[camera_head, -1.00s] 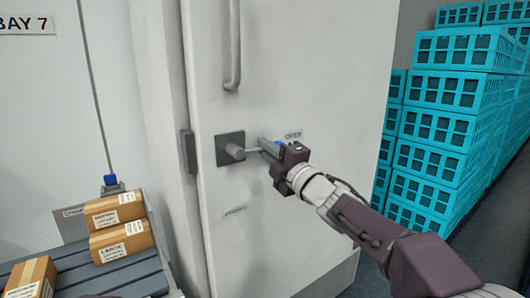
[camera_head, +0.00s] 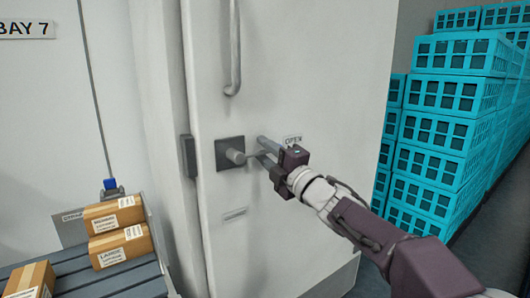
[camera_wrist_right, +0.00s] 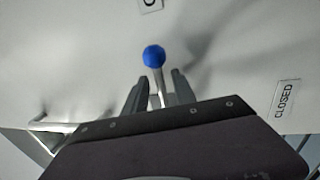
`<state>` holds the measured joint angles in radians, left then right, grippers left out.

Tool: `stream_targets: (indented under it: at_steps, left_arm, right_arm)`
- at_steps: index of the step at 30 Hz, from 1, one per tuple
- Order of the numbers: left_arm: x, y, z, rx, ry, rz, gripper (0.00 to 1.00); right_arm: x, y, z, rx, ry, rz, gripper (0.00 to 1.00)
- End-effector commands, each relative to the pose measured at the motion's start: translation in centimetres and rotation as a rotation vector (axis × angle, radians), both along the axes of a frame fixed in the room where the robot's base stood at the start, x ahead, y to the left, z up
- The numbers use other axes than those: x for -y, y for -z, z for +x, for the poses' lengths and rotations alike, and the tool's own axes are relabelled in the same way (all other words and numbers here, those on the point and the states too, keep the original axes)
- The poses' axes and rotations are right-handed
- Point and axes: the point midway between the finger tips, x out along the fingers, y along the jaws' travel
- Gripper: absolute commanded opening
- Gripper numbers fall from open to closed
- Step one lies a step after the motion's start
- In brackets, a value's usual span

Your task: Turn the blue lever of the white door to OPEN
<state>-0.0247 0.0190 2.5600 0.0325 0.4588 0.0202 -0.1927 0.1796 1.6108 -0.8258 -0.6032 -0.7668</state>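The white door (camera_head: 290,70) fills the middle of the head view. Its lever has a grey hub (camera_head: 235,156) on a dark plate, and its rod points right, toward the OPEN label (camera_head: 293,140). The lever's blue knob (camera_wrist_right: 154,57) shows in the right wrist view, beyond my fingertips; in the head view it is hidden. My right gripper (camera_head: 264,148) is at the lever's outer end. Its two fingers (camera_wrist_right: 157,86) stand apart on either side of the rod, with gaps visible. The CLOSED label (camera_wrist_right: 285,98) is at the right of the wrist view. My left gripper is not in view.
Teal crates (camera_head: 440,130) are stacked right of the door. Cardboard boxes (camera_head: 120,245) lie on a grey slatted surface (camera_head: 85,272) at lower left. A vertical door handle (camera_head: 235,50) is above the lever. Another blue-topped fitting (camera_head: 110,184) is on the left wall.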

Motion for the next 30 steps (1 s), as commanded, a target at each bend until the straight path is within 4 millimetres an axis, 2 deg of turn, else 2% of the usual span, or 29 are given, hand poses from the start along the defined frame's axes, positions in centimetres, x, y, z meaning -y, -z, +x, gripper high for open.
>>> stream_targets:
  at_steps: [5, 15, 18, 28, 30]
  left_arm:
    - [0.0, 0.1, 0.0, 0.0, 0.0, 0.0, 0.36]
    - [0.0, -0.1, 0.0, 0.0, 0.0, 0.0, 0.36]
    - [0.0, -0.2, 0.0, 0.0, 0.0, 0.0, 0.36]
    - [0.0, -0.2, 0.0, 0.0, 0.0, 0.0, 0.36]
    - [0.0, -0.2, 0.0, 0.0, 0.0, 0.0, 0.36]
  right_arm:
    - [0.6, 0.2, -0.7, -0.001, 0.002, 0.0, 0.32]
    - [4.4, 1.4, -5.8, 0.0, 0.003, 0.0, 0.32]
    - [5.0, 1.6, -6.7, -0.001, 0.002, 0.0, 0.32]
    - [5.3, 1.8, -7.2, 0.0, 0.0, 0.0, 0.32]
    - [5.4, 2.5, -6.8, -0.014, 0.004, -0.001, 0.32]
